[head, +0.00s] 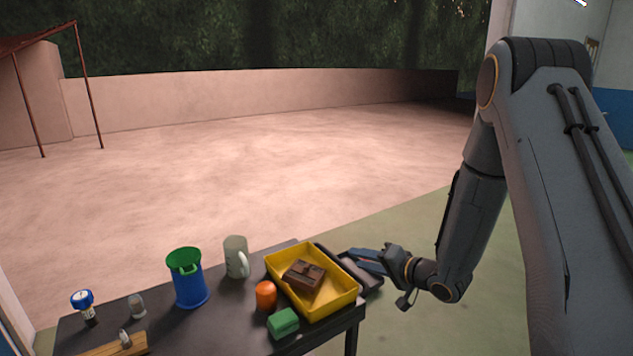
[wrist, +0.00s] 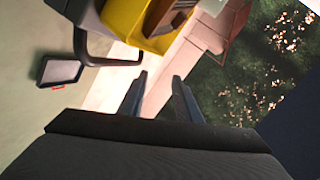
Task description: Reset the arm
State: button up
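My arm stands at the right of the head view and bends down towards the table's right end. My gripper (head: 365,259) is beside the right side of the yellow tray (head: 335,309), pointing left. In the wrist view my gripper (wrist: 159,82) shows two blue-grey fingers apart, with nothing between them. The yellow tray also shows at the top of the wrist view (wrist: 122,22), beyond the fingers. A brown box (head: 304,276) lies in the tray.
The dark table (head: 232,318) carries a blue bin with a green rim (head: 190,285), a pale mug (head: 236,257), an orange object (head: 266,296), a green block (head: 284,323), and a blue-topped item (head: 83,302) at the left. Open floor lies behind the table.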

jog(key=s+d+r+n+g+h, duration=0.2)
jog(key=s+d+r+g+h, duration=0.1)
jog(key=s+d+h, duration=0.55)
jog(key=s+a+r+n+g, duration=0.1)
jog(key=s+g, duration=0.2)
jog(key=s, duration=0.7)
jog(key=s+r+n+g, duration=0.2)
jog(key=s+g, duration=0.1)
jog(key=s, duration=0.8)
jog(key=shift+s+a+g+h, duration=0.15)
jog(key=shift+a+g+h, duration=0.2)
jog(key=shift+h, duration=0.1)
